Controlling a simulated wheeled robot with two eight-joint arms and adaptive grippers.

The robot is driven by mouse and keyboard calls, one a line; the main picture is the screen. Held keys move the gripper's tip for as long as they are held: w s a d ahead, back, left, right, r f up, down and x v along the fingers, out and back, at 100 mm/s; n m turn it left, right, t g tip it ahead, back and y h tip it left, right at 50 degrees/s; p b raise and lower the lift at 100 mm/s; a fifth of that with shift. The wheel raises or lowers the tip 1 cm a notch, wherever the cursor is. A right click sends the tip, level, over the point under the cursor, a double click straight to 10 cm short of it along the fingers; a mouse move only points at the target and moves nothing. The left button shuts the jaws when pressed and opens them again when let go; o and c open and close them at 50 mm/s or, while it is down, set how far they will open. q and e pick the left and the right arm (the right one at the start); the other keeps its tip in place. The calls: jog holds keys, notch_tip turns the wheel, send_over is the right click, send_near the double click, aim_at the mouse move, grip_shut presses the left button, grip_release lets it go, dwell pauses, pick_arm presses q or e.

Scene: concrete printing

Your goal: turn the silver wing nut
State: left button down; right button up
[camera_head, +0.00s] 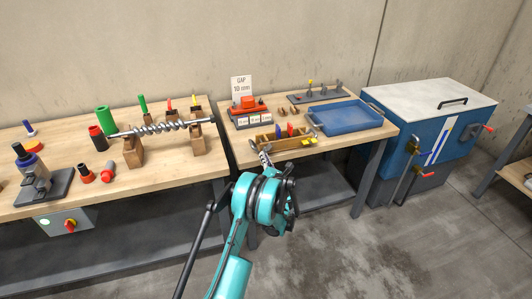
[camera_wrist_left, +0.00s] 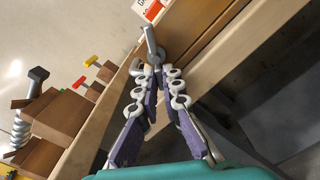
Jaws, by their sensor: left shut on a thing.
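My left gripper (camera_head: 262,156) is at the front left edge of the middle workbench, left of the wooden tray. In the left wrist view its fingers (camera_wrist_left: 158,72) close around a grey metal piece (camera_wrist_left: 151,42) with a rounded upright stem. I cannot tell for sure whether this piece is the silver wing nut; the fingers hide its lower part. A dark rack (camera_head: 320,97) at the back of this bench carries small upright parts, one of them yellow. They are too small to tell apart. My right gripper does not show.
A wooden tray (camera_head: 264,144) with coloured pieces and a blue tray (camera_head: 345,127) lie on the middle bench. On the left bench a steel auger (camera_head: 160,127) rests on wooden blocks. A blue chest (camera_head: 425,150) stands right.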

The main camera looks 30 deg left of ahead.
pick_arm(q)
jog(key=n, duration=0.5)
jog(key=shift+w+d+f, duration=0.2)
jog(key=shift+w+d, duration=0.1)
jog(key=shift+w, duration=0.05)
jog(key=shift+w+d+n, duration=0.15)
jog(key=shift+w+n, duration=0.05)
jog(key=shift+n, duration=1.15)
jog(key=shift+w+d+n, duration=0.15)
jog(key=shift+w+n, duration=0.05)
jog(key=shift+n, duration=1.15)
